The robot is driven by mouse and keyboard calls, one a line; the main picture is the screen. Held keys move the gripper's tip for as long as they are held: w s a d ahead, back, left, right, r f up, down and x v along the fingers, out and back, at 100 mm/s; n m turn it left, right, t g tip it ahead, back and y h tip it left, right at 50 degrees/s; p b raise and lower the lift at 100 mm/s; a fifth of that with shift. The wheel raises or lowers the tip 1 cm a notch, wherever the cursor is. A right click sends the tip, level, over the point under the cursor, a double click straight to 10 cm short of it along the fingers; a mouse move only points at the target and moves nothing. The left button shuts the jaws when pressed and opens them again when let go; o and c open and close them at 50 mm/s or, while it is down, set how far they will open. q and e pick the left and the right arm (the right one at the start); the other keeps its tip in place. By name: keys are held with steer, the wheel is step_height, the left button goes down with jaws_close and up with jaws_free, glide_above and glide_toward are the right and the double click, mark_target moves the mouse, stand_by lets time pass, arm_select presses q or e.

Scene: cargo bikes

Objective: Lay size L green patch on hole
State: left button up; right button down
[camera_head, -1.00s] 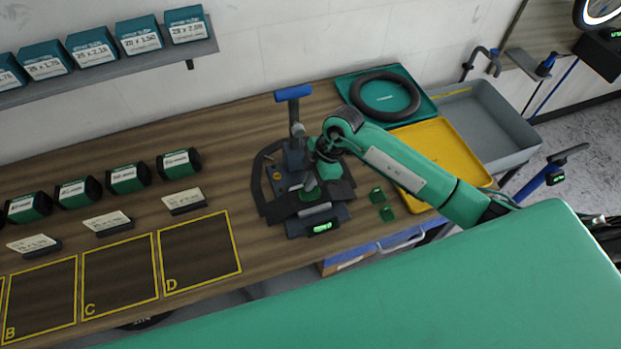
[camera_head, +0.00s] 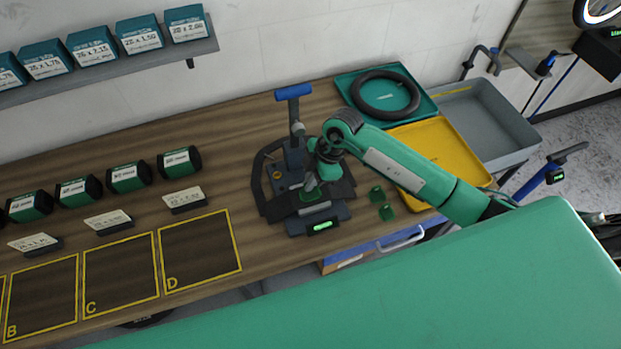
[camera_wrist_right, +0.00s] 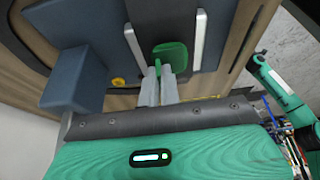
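My right gripper (camera_head: 312,186) is over the dark repair fixture (camera_head: 330,228) on the bench. In the right wrist view its two fingers (camera_wrist_right: 159,75) are closed around the thin upright tab of a green patch (camera_wrist_right: 172,55). The rounded patch is at the fingertips, over the dark surface between two pale metal strips (camera_wrist_right: 197,40). I cannot tell whether it touches that surface, and no hole is visible. Two more green patches, one (camera_head: 376,193) behind the other (camera_head: 387,212), lie on the bench right of the fixture. My left gripper is not in view.
A blue-handled post (camera_head: 293,93) rises at the back of the fixture. A teal tray (camera_head: 425,105) with a black tube, a yellow tray (camera_head: 460,150) and a grey bin (camera_head: 500,120) are to the right. Green boxes and yellow-marked areas fill the left bench.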

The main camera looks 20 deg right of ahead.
steer(key=shift+f, duration=0.2)
stand_by(0.6)
steer(key=c, duration=1.6)
jaws_free()
steer(key=shift+o, duration=0.2)
steer(key=shift+r, duration=0.1)
steer(key=shift+d+r, duration=0.2)
steer(key=shift+r, duration=0.05)
steer(key=b+v, duration=0.3)
steer(key=v, duration=1)
steer(key=shift+b, duration=0.4)
